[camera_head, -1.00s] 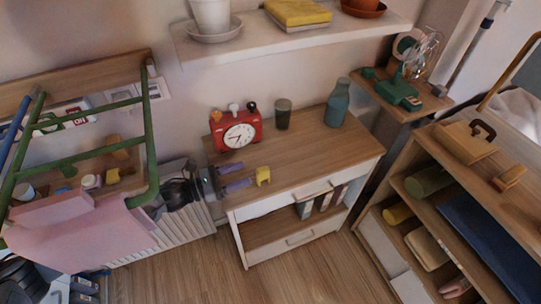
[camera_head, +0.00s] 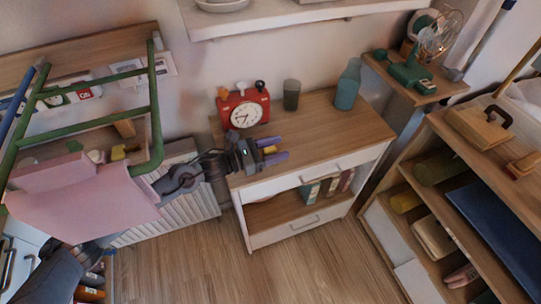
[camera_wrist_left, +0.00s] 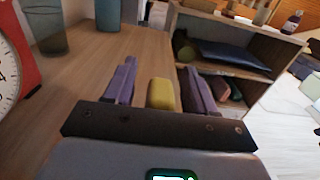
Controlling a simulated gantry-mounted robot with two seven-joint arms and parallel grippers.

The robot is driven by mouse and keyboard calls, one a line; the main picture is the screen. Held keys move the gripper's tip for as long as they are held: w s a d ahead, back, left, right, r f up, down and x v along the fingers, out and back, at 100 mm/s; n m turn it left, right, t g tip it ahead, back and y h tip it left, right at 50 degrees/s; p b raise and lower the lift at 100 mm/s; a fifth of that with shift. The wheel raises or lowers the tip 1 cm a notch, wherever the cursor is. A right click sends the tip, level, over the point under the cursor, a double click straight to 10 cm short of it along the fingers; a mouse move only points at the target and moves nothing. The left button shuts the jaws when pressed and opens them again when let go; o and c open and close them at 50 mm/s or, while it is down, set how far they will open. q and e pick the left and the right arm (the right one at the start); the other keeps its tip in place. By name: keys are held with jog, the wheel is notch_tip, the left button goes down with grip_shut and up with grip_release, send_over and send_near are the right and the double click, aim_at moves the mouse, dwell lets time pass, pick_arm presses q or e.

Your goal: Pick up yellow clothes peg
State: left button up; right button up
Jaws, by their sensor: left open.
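The yellow clothes peg (camera_head: 270,149) lies on the wooden top of the small cabinet (camera_head: 335,128), near its front left edge. My left gripper (camera_head: 282,148) reaches over that edge from the left, with its purple fingers on either side of the peg. In the left wrist view, the peg (camera_wrist_left: 161,93) stands between the two open fingers (camera_wrist_left: 158,80), with a gap on each side. Its near end is hidden behind the gripper's dark body.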

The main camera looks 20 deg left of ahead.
pick_arm(q)
grip_shut()
dwell(0.4)
